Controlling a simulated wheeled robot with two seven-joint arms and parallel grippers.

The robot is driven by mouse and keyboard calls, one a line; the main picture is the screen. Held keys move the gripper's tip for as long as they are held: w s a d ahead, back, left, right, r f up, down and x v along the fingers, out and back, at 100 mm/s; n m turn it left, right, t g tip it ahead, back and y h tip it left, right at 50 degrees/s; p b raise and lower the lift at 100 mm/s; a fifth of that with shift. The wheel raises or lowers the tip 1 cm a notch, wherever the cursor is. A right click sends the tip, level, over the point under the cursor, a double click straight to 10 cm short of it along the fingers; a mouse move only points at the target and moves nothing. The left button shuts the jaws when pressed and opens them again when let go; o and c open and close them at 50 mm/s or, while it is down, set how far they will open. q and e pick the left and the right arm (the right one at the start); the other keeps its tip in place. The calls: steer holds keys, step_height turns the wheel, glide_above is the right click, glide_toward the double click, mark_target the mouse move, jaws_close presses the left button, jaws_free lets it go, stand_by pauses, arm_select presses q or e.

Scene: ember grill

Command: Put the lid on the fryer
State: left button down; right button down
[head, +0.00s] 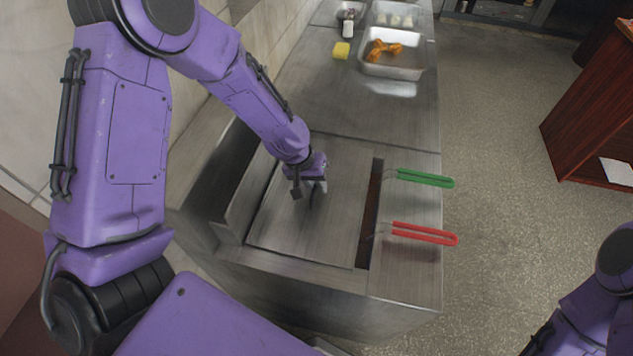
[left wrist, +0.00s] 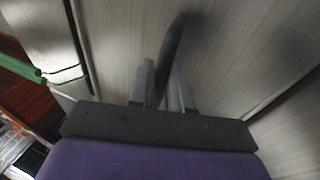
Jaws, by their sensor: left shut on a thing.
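The fryer (head: 310,290) is a steel unit in the counter at the middle of the head view. Its flat steel lid (head: 330,220) lies over most of the opening, with a dark gap along its right side. My left gripper (head: 313,190) is over the lid and shut on the lid's handle. In the left wrist view the dark handle (left wrist: 174,50) rises between the two fingers. The right arm shows at the lower right of the head view, but its gripper is out of the picture.
A green basket handle (head: 425,178) and a red one (head: 424,234) stick out to the right from the gap. Beyond, the counter holds a steel tray (head: 394,71) with orange food and a yellow sponge (head: 341,50). A wooden cabinet (head: 600,110) stands at right across open floor.

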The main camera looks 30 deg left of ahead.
arm_select(q)
steer(key=shift+f, duration=0.25)
steer(key=c, duration=1)
jaws_free()
steer(key=b+v, duration=0.1)
steer(key=v, duration=0.9)
steer(key=shift+a+r, duration=0.1)
steer(key=shift+r, duration=0.15)
